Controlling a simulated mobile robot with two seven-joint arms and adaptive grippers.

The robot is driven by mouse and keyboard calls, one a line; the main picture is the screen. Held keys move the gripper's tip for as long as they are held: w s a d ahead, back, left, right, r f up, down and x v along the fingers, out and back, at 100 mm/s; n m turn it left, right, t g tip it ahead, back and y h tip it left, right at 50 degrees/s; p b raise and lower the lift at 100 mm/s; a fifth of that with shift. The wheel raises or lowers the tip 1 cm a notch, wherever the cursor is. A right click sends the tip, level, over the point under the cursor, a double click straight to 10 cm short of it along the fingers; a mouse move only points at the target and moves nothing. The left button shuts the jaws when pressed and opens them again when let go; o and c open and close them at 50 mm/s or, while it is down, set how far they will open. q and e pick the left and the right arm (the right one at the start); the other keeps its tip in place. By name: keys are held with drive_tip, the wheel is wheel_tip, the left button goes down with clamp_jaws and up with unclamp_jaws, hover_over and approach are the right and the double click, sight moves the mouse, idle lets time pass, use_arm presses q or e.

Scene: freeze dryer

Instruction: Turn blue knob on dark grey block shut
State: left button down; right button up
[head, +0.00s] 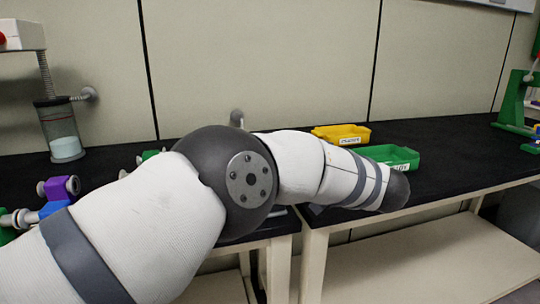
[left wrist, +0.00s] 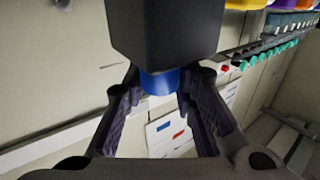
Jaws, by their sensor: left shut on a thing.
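In the left wrist view, a dark grey block (left wrist: 165,30) fills the top centre. A blue knob (left wrist: 158,82) sticks out from its lower face toward the camera. My left gripper (left wrist: 160,88) has its fingers on either side of the knob and is shut on it. The block hides part of the fingertips. In the head view, my left arm reaches across from the lower left to the right, and its gripper, the block and the knob are not visible there. My right gripper is in neither view.
In the head view, a yellow tray (head: 342,134) and a green tray (head: 388,156) stand on the black bench behind my arm. A flask with liquid (head: 62,130) is at the left, above purple and blue parts (head: 60,188).

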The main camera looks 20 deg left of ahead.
use_arm(q)
drive_tip(key=c, duration=1.3)
unclamp_jaws()
drive_tip(key=shift+a, duration=0.1)
wheel_tip(320, 180, up, 10)
drive_tip(key=shift+r, duration=0.1)
drive_tip(key=shift+f, duration=0.2)
